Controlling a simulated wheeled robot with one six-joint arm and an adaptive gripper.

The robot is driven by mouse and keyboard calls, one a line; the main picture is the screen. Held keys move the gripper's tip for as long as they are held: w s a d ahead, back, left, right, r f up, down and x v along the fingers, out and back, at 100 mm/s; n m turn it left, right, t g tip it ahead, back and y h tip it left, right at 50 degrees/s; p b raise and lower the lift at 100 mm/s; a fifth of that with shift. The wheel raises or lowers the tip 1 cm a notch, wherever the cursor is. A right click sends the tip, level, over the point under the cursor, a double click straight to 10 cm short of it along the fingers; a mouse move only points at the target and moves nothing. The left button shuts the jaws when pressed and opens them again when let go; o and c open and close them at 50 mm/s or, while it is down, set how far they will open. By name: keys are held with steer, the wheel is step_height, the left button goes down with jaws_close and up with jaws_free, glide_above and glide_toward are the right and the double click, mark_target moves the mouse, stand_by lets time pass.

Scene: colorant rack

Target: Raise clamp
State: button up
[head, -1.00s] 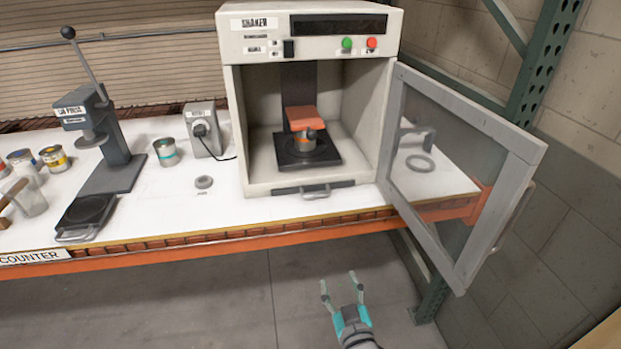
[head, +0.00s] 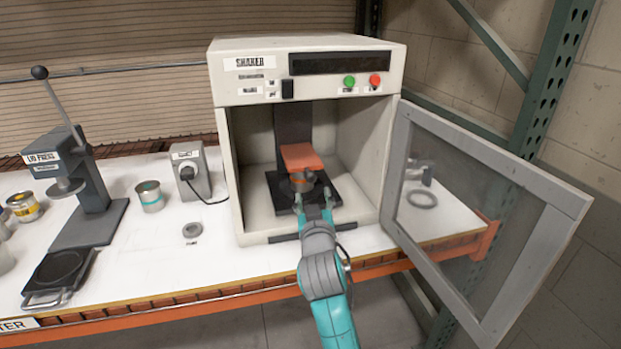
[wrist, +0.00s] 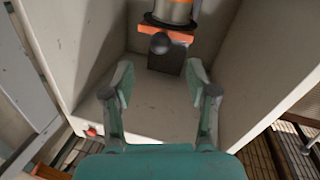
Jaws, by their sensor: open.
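The clamp (head: 302,157) is an orange plate on a dark upright post inside the open shaker (head: 225,60). It sits on top of a small can (head: 303,183), which stands on a dark platform. In the wrist view, which looks upside down, the clamp (wrist: 178,35) shows with a dark round knob (wrist: 160,43) on its front, and the can (wrist: 172,10) is partly cut off at the top edge. My gripper (head: 313,200) is open and empty at the shaker's mouth, in front of the clamp. In the wrist view its fingers (wrist: 160,80) are spread, apart from the knob.
The shaker's door (head: 480,210) stands open at the right. The cabinet side walls flank my gripper closely. A lid press (head: 85,180), a can (head: 150,195) and a grey plug box (head: 192,172) stand on the white counter (head: 150,265) at the left.

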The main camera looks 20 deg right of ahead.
mark_target(311, 181)
steer(key=w, duration=0.3)
steer(key=w+d, duration=0.1)
steer(key=w, duration=0.5)
steer(key=shift+d, duration=0.4)
jaws_close()
steer(key=shift+r, duration=0.1)
